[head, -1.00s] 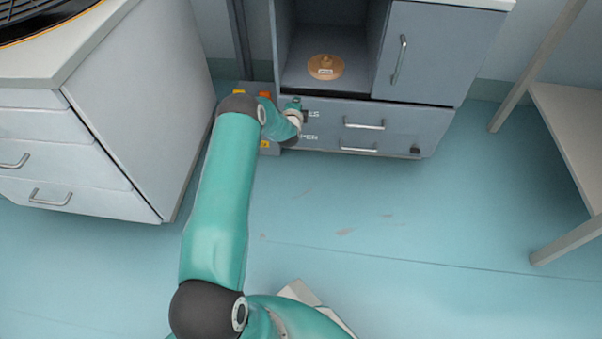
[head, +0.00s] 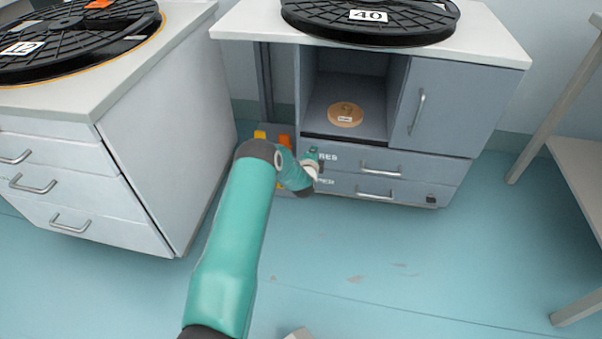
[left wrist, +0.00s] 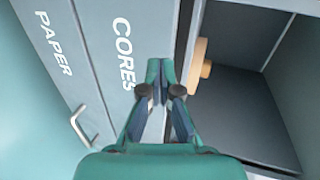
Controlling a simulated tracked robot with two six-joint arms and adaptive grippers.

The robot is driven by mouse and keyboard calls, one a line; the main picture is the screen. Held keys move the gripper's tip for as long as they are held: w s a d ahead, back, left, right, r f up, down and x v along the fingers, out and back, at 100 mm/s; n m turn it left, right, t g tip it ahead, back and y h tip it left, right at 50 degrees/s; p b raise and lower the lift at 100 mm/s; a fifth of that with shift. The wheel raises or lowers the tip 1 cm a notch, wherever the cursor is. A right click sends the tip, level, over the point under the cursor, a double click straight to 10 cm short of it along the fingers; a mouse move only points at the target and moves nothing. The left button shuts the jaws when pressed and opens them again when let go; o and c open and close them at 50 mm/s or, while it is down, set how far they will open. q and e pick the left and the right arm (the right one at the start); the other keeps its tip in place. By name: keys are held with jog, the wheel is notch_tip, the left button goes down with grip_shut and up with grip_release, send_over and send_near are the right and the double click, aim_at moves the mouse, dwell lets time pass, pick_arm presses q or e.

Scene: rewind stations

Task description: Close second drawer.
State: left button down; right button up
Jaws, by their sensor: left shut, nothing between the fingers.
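The grey cabinet (head: 440,115) has two drawers below its open compartment. The upper drawer (head: 420,165) is lettered CORES, and the lower drawer (head: 405,190) is lettered PAPER in the left wrist view (left wrist: 52,42). The lower drawer looks about flush; I cannot tell whether the upper one stands slightly out, with a dark strip along its top. My left gripper (head: 315,154) is at the left end of the drawer fronts, partly covering the lettering. In the left wrist view its fingers (left wrist: 160,68) are together and empty, before the CORES front. Contact is unclear. My right gripper is out of view.
A tan core (head: 345,115) lies in the open compartment. A black reel marked 40 (head: 370,18) is on the cabinet top. A white drawer cabinet (head: 165,150) stands left, a table leg (head: 555,95) right. The floor in front is clear.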

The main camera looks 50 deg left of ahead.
pick_arm(q)
jog(key=p+v, duration=0.3)
jog(key=v, duration=0.8)
jog(key=w+d+r+m+t+h, duration=0.1)
jog(key=w+d+h, duration=0.15)
jog(key=d, duration=0.45)
jog(key=w+d+m+t+h, duration=0.1)
jog(key=w+d, duration=0.2)
jog(key=d, duration=0.3)
jog(key=s+d+f+g+h, duration=0.2)
jog(key=d+h, duration=0.2)
jog(key=d, duration=0.9)
jog(key=s+d+f+n+g+h, duration=0.2)
jog(key=s+d, duration=0.4)
jog(key=s+d+f+n+g+h, duration=0.2)
jog(key=s+d+f+g, duration=0.1)
jog(key=s+d, duration=0.4)
jog(key=s+d+f+n+g+h, duration=0.1)
jog(key=s+d+n+g, duration=0.15)
jog(key=s+n, duration=0.35)
jog(key=s+d+n+g+h, duration=0.1)
jog(key=s+n+g, duration=0.25)
jog(key=s, duration=0.45)
notch_tip(320, 180, up, 33)
jog(key=p, duration=3.3)
jog(key=shift+w+f+t, duration=0.2)
jog(key=shift+t, duration=0.2)
